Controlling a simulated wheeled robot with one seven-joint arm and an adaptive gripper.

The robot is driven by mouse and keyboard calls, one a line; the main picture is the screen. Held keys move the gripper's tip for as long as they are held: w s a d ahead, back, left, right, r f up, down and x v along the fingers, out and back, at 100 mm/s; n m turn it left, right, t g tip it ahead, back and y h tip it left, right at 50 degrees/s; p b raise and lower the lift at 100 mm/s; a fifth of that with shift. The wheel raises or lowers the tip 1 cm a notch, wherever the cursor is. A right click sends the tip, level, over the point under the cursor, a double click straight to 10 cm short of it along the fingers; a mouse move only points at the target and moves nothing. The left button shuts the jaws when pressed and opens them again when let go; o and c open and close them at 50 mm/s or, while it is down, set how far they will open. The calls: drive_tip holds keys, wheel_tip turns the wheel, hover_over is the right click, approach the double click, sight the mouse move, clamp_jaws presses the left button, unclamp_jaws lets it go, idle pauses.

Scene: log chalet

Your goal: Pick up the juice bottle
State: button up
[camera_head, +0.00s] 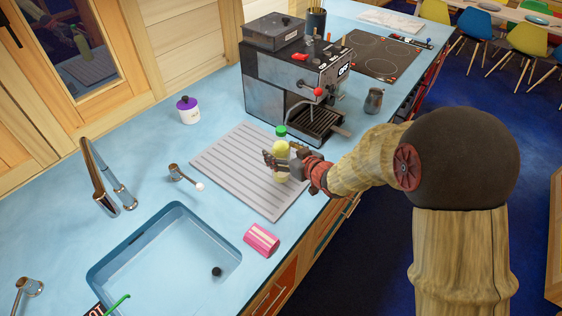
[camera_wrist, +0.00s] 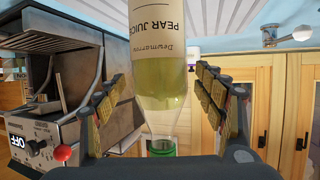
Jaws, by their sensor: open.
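The juice bottle (camera_head: 281,153) stands on the grey ridged mat on the counter. It has pale yellow-green contents and a green cap (camera_head: 281,131). In the wrist view the bottle (camera_wrist: 158,62) appears upside down, with "PEAR JUICE" on its label and the green cap (camera_wrist: 160,147) at the bottom. My gripper (camera_head: 279,163) is at the bottle, its fingers partly hidden by it in the head view. In the wrist view my gripper (camera_wrist: 160,100) is open, with one finger on each side of the bottle and a visible gap on both sides.
The ridged mat (camera_head: 232,166) lies under the bottle. A coffee machine (camera_head: 275,75) stands just behind, with a metal jug (camera_head: 374,100) to its right.

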drive_tip(key=shift+w, duration=0.1)
drive_tip(key=shift+c, duration=1)
clamp_jaws()
drive_tip(key=shift+w+a+r, duration=0.1)
drive_tip(key=shift+r, duration=0.05)
